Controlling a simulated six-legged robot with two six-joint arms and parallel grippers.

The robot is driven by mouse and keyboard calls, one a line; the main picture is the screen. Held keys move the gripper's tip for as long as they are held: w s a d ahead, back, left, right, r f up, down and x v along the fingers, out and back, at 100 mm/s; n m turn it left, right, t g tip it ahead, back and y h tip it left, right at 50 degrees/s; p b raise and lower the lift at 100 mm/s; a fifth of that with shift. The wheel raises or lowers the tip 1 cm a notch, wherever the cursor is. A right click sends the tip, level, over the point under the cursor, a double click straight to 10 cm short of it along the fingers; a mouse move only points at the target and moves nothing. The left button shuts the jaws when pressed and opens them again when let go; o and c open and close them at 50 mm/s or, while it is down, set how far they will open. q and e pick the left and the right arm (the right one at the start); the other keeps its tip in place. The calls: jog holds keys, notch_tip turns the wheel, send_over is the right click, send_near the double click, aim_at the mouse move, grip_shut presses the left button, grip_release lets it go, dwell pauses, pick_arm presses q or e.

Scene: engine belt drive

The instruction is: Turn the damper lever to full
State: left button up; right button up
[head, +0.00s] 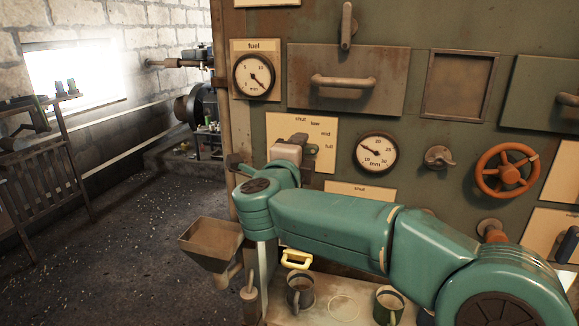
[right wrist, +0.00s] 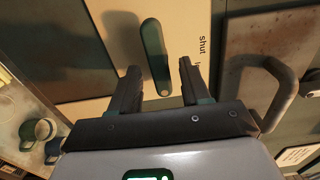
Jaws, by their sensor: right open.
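The damper lever (right wrist: 155,55) is a narrow dark-green bar with a rounded end, on a pale plate (right wrist: 100,108) marked "shut". In the head view the plate (head: 318,122) reads shut, low, mid and full, from its top down its right side. My right gripper (head: 294,143) is at this plate. It also shows in the right wrist view (right wrist: 158,78), open, with one finger on each side of the lever's near end and visible gaps to both. The lever seems to lie toward the full side, but its exact setting is unclear. My left gripper is out of view.
A drawer handle (head: 343,82) stands out above the plate. A round gauge (head: 375,153), a small knob (head: 439,157) and an orange handwheel (head: 507,170) are to the right. Mugs (head: 300,291) stand on a shelf below my right arm, and a metal hopper (head: 211,240) is at lower left.

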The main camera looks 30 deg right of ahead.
jog(key=b+v, duration=0.1)
jog(key=v, duration=1.4)
jog(key=shift+s+a, duration=0.15)
jog(key=shift+s, duration=0.05)
